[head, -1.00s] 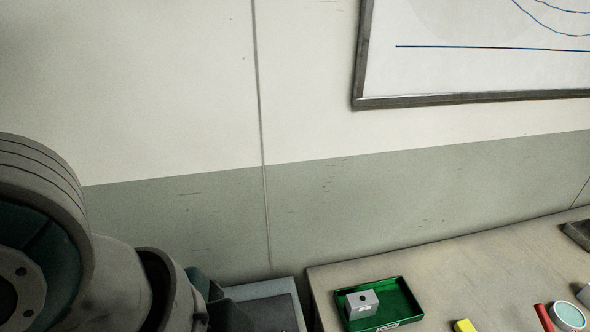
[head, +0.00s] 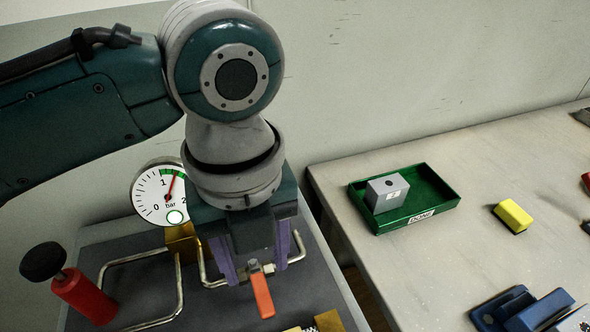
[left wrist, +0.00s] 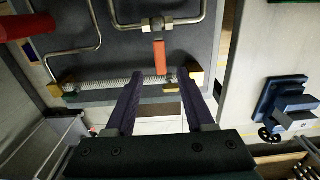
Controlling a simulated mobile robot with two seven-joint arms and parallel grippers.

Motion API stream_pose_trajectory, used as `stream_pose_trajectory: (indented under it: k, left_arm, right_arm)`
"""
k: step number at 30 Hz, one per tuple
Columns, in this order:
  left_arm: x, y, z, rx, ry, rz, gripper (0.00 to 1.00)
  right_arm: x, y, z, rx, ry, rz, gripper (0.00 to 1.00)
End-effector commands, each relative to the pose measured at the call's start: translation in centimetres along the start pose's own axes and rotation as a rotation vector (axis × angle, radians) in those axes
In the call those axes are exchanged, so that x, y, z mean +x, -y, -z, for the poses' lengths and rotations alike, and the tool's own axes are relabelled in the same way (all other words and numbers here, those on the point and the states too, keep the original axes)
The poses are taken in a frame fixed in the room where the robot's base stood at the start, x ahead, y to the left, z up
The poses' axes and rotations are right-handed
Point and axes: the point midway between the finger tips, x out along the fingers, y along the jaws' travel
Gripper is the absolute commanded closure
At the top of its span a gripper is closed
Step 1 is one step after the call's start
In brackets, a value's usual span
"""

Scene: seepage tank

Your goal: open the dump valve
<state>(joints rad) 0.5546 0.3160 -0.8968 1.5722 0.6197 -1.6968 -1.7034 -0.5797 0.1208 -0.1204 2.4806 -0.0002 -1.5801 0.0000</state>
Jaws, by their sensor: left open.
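The dump valve shows an orange lever (head: 262,295) on a small silver body (head: 266,268), set in a thin metal pipe. In the head view the lever points down toward the front of the dark panel. My left gripper (head: 256,274) is above it, with purple fingers open and nothing between them. In the left wrist view the lever (left wrist: 160,57) lies ahead, lined up with the gap between the open fingertips (left wrist: 158,82). I cannot tell whether the fingers touch it. My right gripper is not in view.
A pressure gauge (head: 160,195) has its red needle in the green band, past 1 bar. A red cylinder (head: 85,296) with a black knob stands at left. On the bench at right are a green tray (head: 446,203) holding a grey block (head: 386,193), and a yellow block (head: 513,216).

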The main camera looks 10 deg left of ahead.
Motion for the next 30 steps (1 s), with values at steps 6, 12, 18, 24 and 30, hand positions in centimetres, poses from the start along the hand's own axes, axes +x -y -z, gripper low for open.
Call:
stream_pose_trajectory:
  k: [6, 12, 18, 24, 30]
  left_arm:
    - [4.2, -0.1, 0.1, -0.002, -0.001, -0.002, 0.46]
    - [6.0, 0.0, 0.1, -0.002, 0.0, 0.001, 0.46]
    - [6.2, 0.0, 0.0, -0.001, 0.001, 0.001, 0.46]
    - [6.2, 0.0, 0.0, -0.002, 0.001, 0.002, 0.59]
    - [6.1, 0.0, 0.0, -0.002, 0.001, 0.002, 0.81]
  right_arm:
    - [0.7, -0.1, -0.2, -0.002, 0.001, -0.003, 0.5]
    - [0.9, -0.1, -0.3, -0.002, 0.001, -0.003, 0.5]
    - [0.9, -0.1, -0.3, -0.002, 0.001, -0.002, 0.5]
    - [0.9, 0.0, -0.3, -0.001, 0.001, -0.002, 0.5]
    - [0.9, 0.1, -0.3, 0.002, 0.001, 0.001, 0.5]
